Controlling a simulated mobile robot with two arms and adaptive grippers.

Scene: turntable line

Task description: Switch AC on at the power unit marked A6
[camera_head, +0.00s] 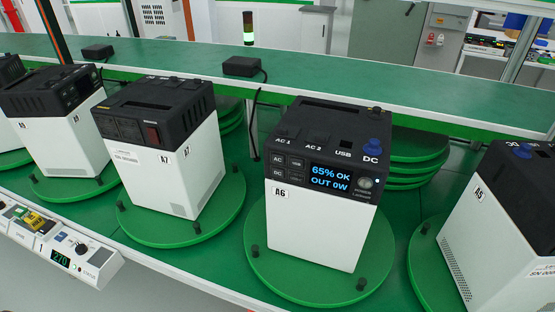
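The power unit marked A6 (318,225) stands upright on a green round turntable (285,286) right of the middle. Its front faces me. It has a white body and a dark top with AC 1, AC 2, USB and DC markings. The A6 label (279,192) is at the lower left of the front panel. The AC button (278,159) is at the panel's upper left, above the DC button (277,174). The lit display (330,177) reads 65% OK, OUT 0W. A round knob or button (365,183) is to its right. Neither gripper is in view.
A unit (160,150) apparently marked A7 stands left, turned away at an angle. A unit marked A5 (505,235) is at the right edge. More units stand far left. A green shelf (340,85) runs behind. A control strip (65,245) lies at lower left.

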